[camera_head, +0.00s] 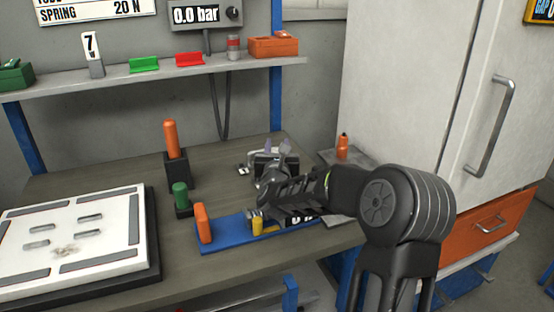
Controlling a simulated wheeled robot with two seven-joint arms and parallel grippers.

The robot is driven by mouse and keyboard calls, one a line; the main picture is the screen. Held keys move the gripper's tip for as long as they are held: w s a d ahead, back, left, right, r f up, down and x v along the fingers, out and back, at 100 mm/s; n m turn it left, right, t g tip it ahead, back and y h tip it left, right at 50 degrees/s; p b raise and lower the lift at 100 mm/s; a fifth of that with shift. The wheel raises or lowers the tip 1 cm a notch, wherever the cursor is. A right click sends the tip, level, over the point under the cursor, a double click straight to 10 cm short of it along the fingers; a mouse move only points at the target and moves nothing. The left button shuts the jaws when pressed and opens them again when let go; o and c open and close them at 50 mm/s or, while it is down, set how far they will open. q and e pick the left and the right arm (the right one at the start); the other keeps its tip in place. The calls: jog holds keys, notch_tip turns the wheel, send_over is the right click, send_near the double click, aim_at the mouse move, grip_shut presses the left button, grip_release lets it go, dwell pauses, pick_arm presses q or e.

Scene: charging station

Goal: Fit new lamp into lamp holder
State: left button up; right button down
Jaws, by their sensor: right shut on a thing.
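My right arm comes in from the right, and its black gripper (258,205) reaches over the workbench, just above a blue tray (222,232). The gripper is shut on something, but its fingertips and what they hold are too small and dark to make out. A small yellow piece with a grey top (257,223) shows just below the gripper; I cannot tell if they touch. Behind the gripper stands a dark device with grey metal parts and pale purple tips (274,164), partly covered by my arm. I cannot clearly identify the lamp or the lamp holder. My left gripper is not in view.
An orange-handled item (171,140) stands in a black block, with a green item (181,196) in front. An orange block (203,222) is at the tray's left end. A white slotted plate (70,238) covers the left bench. A tall cabinet (415,90) stands right.

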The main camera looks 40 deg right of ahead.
notch_tip(320, 180, down, 4)
jog(key=shift+r, duration=0.15)
dwell(0.4)
jog(key=shift+b, duration=0.3)
jog(key=c, duration=1)
grip_release()
jog(key=shift+o, duration=0.2)
jog(key=b+v, duration=0.1)
jog(key=v, duration=1.1)
